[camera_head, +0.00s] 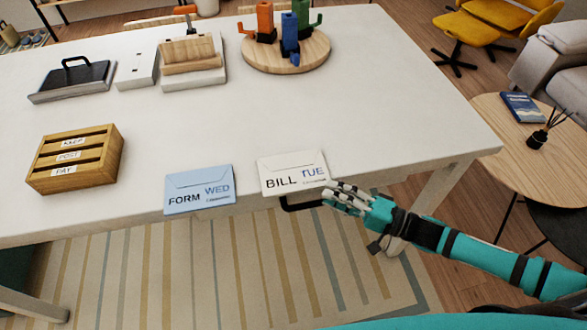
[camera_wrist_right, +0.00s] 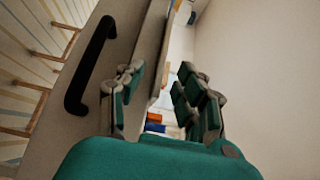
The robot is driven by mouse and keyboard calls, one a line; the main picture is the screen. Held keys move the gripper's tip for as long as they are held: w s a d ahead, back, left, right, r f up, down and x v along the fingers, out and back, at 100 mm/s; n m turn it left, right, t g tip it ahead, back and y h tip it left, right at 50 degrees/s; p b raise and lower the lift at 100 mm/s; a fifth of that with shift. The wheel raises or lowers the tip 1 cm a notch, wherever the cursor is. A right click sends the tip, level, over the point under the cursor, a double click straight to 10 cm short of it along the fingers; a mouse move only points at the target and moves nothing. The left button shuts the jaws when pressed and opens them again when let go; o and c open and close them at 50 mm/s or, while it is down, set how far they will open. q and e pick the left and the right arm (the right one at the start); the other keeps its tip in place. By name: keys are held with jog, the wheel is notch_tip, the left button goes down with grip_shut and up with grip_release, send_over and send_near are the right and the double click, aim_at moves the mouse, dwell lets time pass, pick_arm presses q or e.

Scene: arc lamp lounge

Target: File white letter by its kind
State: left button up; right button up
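The white letter (camera_head: 291,168), marked BILL and TUE, lies flat at the table's front edge. Its near side appears to stick out slightly over the edge. My right gripper (camera_head: 338,199) is at its lower right corner, with fingers pointing left. In the right wrist view the fingers of this gripper (camera_wrist_right: 160,95) stand apart with a gap between them. I cannot tell whether they touch the letter. A wooden sorter (camera_head: 107,160) at the left has slots labelled KEEP, POST and PAY. My left gripper is not in view.
A blue letter (camera_head: 185,182), marked FORM and WED, lies left of the white one. A dark drawer handle (camera_wrist_right: 84,70) juts out below the tabletop. Colored cactus figures (camera_head: 290,30) on a round board (camera_head: 260,58) stand at the back. The table's middle is clear.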

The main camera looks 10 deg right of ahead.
aim_at(315, 188)
jog(key=x, duration=0.2)
jog(key=p+x, duration=0.1)
jog(key=x, duration=0.1)
jog(key=shift+w+d+r, duration=0.1)
jog(key=shift+d+r, duration=0.05)
jog(key=shift+r, duration=0.1)
jog(key=shift+w+a+f, duration=0.1)
jog(key=shift+a, duration=0.15)
jog(key=shift+d, duration=0.1)
jog(key=shift+c, duration=0.4)
grip_shut()
